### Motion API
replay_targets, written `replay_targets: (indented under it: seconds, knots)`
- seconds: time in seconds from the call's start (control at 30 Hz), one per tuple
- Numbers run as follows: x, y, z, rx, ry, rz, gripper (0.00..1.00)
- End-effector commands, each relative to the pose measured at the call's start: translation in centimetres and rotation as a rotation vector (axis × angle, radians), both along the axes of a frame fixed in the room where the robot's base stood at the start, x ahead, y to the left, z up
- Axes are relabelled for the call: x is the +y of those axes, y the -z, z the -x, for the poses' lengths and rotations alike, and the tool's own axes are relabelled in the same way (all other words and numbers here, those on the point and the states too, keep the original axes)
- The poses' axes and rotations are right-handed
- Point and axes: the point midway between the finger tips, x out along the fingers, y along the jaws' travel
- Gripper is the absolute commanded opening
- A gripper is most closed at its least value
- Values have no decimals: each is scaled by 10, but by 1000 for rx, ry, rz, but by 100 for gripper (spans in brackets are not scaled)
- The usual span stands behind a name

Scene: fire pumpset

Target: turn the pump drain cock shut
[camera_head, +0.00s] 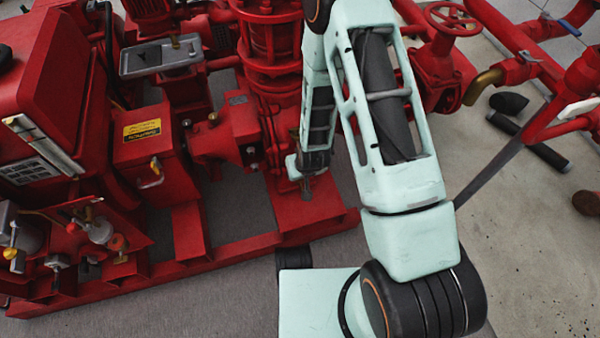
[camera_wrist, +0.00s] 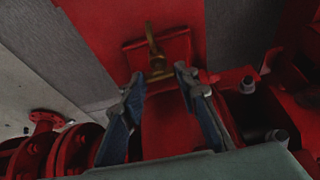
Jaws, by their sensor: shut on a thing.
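The pump drain cock (camera_wrist: 155,58) is a small brass fitting against a red plate in the upper middle of the wrist view. In the head view a bit of its brass (camera_head: 306,190) shows low on the red pump, just below my gripper (camera_head: 305,177). My gripper (camera_wrist: 160,82) has its two grey-blue fingers on either side of the cock's near end and is shut on it. Exactly where the fingers touch the brass is dark and hard to see. In the head view my arm hides part of the pump.
A red base frame (camera_head: 190,262) runs below the pump. A yellow-labelled red box (camera_head: 145,145) stands to the left. A red handwheel valve (camera_head: 450,20) and pipes are at upper right.

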Motion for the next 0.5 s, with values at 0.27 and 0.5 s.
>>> replay_targets:
  seconds: [0.27, 0.5]
  knots:
    - [-1, 0, 0, -1, 8, 0, 4]
    - [0, 0, 0, 0, 6, 0, 36]
